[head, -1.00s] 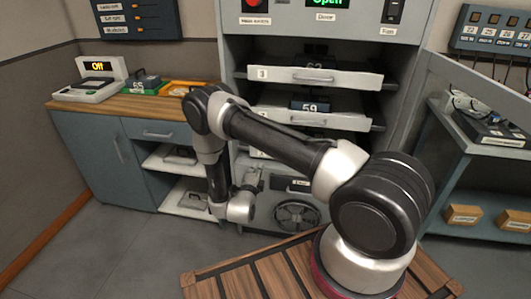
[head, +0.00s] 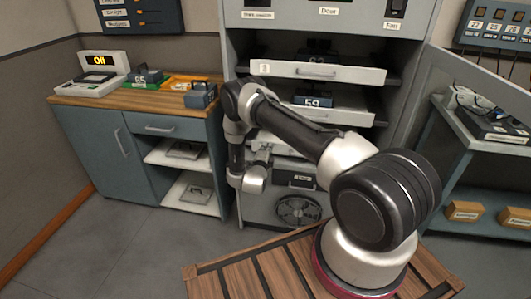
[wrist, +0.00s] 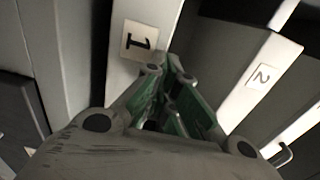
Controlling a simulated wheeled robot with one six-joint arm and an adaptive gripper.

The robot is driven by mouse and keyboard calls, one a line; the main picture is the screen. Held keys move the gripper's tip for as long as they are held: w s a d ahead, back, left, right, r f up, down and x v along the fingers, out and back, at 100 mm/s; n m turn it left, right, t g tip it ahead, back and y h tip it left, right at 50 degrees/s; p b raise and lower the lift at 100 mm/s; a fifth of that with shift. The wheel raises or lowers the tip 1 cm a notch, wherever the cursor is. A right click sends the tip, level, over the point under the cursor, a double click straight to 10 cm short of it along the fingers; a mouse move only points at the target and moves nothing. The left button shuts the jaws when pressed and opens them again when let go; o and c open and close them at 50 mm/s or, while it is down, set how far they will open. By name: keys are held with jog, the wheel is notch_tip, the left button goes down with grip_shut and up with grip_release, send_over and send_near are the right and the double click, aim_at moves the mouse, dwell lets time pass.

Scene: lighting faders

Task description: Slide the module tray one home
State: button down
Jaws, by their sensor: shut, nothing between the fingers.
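Tray one shows in the wrist view as a pale front with a label "1" (wrist: 138,40). My gripper (wrist: 165,72) is shut and empty, its green-padded fingers close together just beside that label. I cannot tell whether the fingertips touch the front. In the head view the lowest tray front (head: 268,143) is mostly hidden behind my arm, and my gripper is small and partly hidden at the lower left of the cabinet. How far tray one sticks out cannot be told.
Tray two's front (wrist: 240,100) is beside it in the wrist view. Above, the tray labelled 3 (head: 320,72) sticks out of the cabinet, as does the tray with module 59 (head: 312,101). A fan panel (head: 297,210) is below. A counter (head: 140,98) stands left.

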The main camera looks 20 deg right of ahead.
jog(key=shift+w+d, duration=0.15)
jog(key=shift+w, duration=0.05)
jog(key=x, duration=0.3)
jog(key=shift+r, duration=0.1)
dwell(0.4)
